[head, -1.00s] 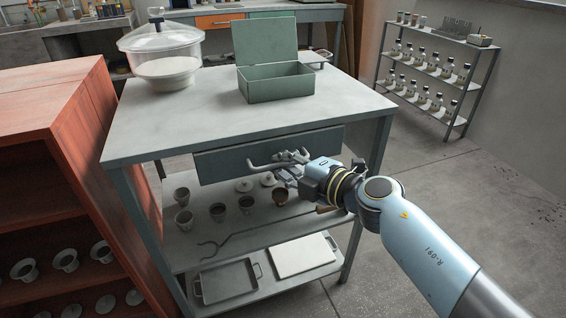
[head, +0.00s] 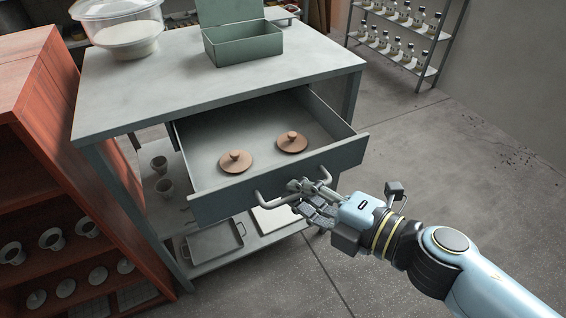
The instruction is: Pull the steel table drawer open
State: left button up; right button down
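The steel table (head: 200,85) has its drawer (head: 280,178) pulled well out toward me. The drawer's inside shows, with two brown knobbed lids (head: 236,162) (head: 291,142) lying on its floor. A bar handle (head: 268,200) runs across the drawer front. My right gripper (head: 308,196) is at the handle's right part, with its fingers closed around the bar. The gripper hides part of the handle. My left gripper is not in view.
A green open box (head: 243,50) and a glass vessel (head: 122,30) stand on the tabletop. A red-brown shelf unit (head: 40,150) stands close on the left. Trays (head: 213,242) and cups lie on lower shelves. The floor to the right is clear.

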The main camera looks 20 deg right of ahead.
jog(key=shift+s+d+r, duration=0.1)
jog(key=shift+s+r, duration=0.05)
jog(key=shift+s, duration=2.1)
jog(key=c, duration=2)
grip_release()
jog(key=o, duration=0.6)
jog(key=shift+b, duration=0.3)
jog(key=shift+s, duration=0.15)
jog(key=v, duration=1.1)
jog(key=shift+s+d, duration=0.25)
jog(key=shift+s, duration=0.1)
